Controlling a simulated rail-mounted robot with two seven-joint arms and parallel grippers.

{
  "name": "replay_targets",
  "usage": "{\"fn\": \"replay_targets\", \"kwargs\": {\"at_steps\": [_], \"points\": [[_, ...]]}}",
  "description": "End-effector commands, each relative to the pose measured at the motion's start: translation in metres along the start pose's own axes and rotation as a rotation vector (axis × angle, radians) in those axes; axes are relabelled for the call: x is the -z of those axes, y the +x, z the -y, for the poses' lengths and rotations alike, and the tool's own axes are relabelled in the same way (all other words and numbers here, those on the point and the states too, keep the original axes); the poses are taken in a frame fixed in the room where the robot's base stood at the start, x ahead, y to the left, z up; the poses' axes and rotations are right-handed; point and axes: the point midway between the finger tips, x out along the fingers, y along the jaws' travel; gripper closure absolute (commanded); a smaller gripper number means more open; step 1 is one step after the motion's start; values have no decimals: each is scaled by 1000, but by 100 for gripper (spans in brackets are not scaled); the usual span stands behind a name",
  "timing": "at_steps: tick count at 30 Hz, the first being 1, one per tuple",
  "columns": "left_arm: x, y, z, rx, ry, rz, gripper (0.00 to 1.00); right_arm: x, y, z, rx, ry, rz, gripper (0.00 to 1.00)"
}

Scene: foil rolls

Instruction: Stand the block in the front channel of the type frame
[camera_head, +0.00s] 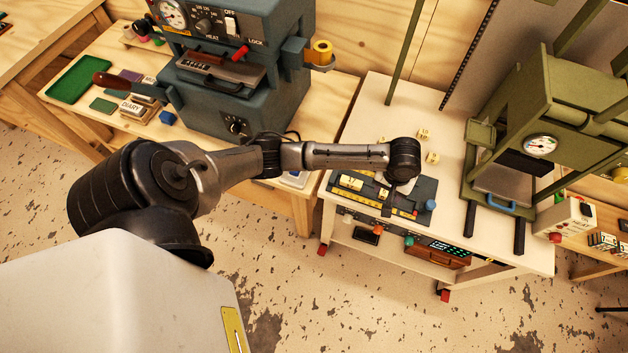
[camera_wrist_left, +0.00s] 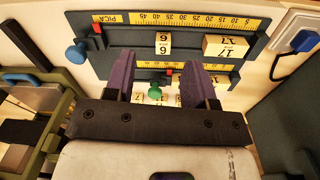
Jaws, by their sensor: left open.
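The type frame (camera_head: 345,198) is a dark grey tray with yellow rulers on the white table; it also shows in the left wrist view (camera_wrist_left: 112,34). A yellowish block marked 6 (camera_wrist_left: 163,44) and a wider block marked 17 (camera_wrist_left: 222,46) sit in it between the two ruler strips. Small numbered loose blocks (camera_head: 424,134) lie on the table behind the frame. Which one is the task's block I cannot tell. My left gripper (camera_wrist_left: 158,62) is open over the frame, its purple fingers apart with no block held; a green knob shows between them. In the head view the wrist hides its fingertips.
A green press (camera_head: 540,110) with a blue handle stands right of the frame. A blue-grey heating machine (camera_head: 245,95) stands on the wooden bench at left. A blue knob (camera_head: 430,204) is at the frame's right end. The white tabletop behind the frame is mostly clear.

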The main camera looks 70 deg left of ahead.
Motion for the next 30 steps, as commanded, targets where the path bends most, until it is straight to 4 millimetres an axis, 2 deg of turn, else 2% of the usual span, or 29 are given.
{"fn": "replay_targets", "kwargs": {"at_steps": [1, 5, 9, 12, 15, 19, 24, 30], "points": [[-28, 13, -2, -22, 79, 9, 49, 0, 0, 0, 1, 1, 0, 57], [-93, 32, 0, -97, 311, -19, 49, 0, 0, 0, 1, 1, -1, 57], [-153, 35, 16, -160, 513, -83, 49, 0, 0, 0, -1, -2, 0, 57], [-185, 30, 34, -175, 618, -136, 49, 0, 0, -1, -3, -4, 1, 57], [-207, 21, 55, -164, 695, -188, 49, 0, 0, -2, -6, -7, 1, 57], [-227, 9, 81, -128, 766, -236, 49, -1, 0, -3, -8, -10, 2, 57], [-239, -2, 102, -84, 819, -271, 49, -1, 0, -3, -8, -10, 2, 57], [-242, -6, 109, -65, 838, -282, 49, -1, 0, -3, -7, -9, 2, 57]]}}
